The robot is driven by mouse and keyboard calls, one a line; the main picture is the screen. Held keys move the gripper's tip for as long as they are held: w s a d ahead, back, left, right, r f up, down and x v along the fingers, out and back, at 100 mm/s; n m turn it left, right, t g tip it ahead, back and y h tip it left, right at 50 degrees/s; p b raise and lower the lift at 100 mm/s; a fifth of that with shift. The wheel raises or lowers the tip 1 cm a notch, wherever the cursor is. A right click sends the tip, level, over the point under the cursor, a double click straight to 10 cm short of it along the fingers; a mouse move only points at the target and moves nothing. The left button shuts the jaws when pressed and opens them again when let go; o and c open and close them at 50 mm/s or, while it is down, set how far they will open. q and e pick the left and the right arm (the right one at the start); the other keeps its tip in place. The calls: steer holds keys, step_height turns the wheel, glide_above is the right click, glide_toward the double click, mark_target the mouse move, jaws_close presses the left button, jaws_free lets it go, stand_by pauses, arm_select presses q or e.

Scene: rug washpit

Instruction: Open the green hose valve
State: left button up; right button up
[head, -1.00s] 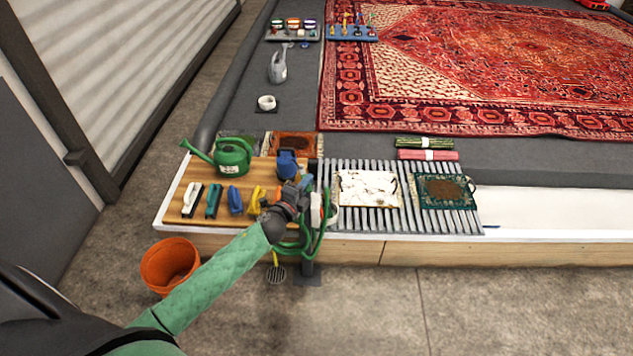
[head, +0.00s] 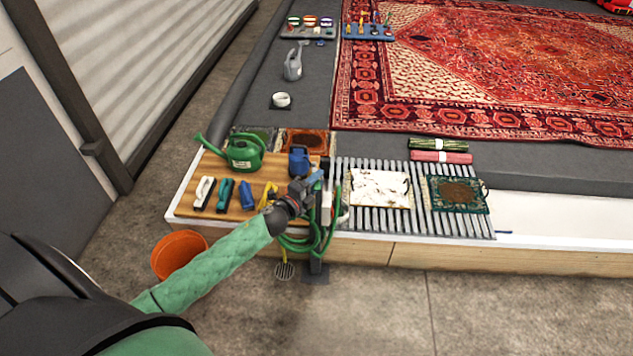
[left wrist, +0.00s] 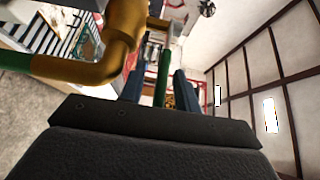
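My left gripper (head: 314,180) is at the hose post on the near edge of the washpit. In the left wrist view its two blue-grey fingers (left wrist: 160,88) stand apart, one on each side of a green bar (left wrist: 163,72), which looks like the valve handle. A gap shows between the bar and the left finger. A brass valve body (left wrist: 105,60) lies just left of the fingers, with a green hose (left wrist: 15,61) joined to it. In the head view the valve is mostly hidden by my gripper; the coiled green hose (head: 297,246) hangs below. My right gripper is not in view.
A wooden board (head: 222,203) left of the gripper holds brushes, a green watering can (head: 243,153) and a blue jug (head: 299,160). A slatted grate (head: 372,222) with small rugs lies to the right. An orange bucket (head: 178,254) stands on the floor.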

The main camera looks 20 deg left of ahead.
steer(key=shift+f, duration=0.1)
